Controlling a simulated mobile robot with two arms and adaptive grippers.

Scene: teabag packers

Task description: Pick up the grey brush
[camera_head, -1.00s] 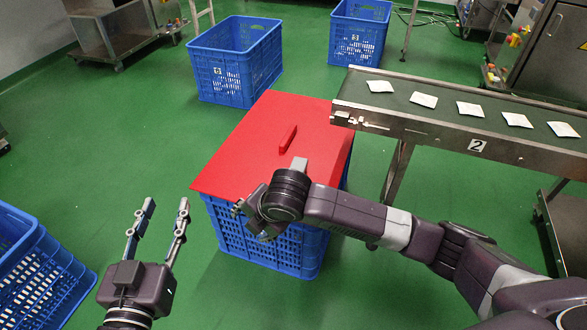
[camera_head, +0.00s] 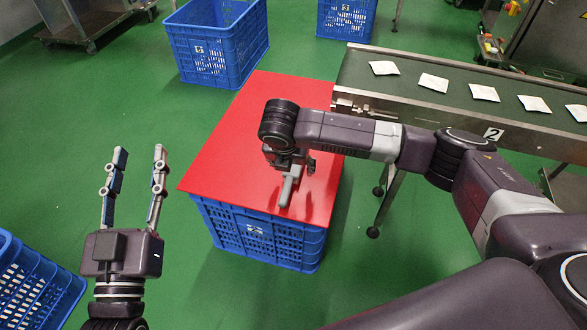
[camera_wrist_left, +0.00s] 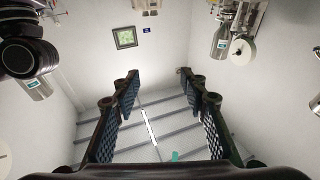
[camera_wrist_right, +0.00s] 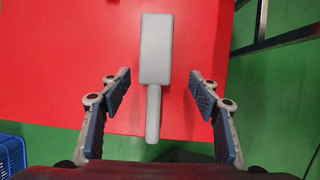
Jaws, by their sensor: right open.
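The grey brush (camera_head: 289,188) lies on the red lid (camera_head: 226,150) near its front edge. Its base is partly hidden by my right gripper (camera_head: 290,165) in the head view. In the right wrist view the brush shows a wide block (camera_wrist_right: 156,48) at the far end and a thin handle (camera_wrist_right: 153,115) toward me. My right gripper (camera_wrist_right: 159,80) is open above it, one finger on each side, with clear gaps to the brush. My left gripper (camera_head: 139,155) is open and empty, raised at the left, away from the lid.
The red lid rests on a blue crate (camera_head: 255,236). Other blue crates stand at the back (camera_head: 210,50), (camera_head: 345,18) and at the left (camera_head: 38,285). A conveyor (camera_head: 450,75) with several white packets runs close by on the right. Green floor is free between left crate and lid.

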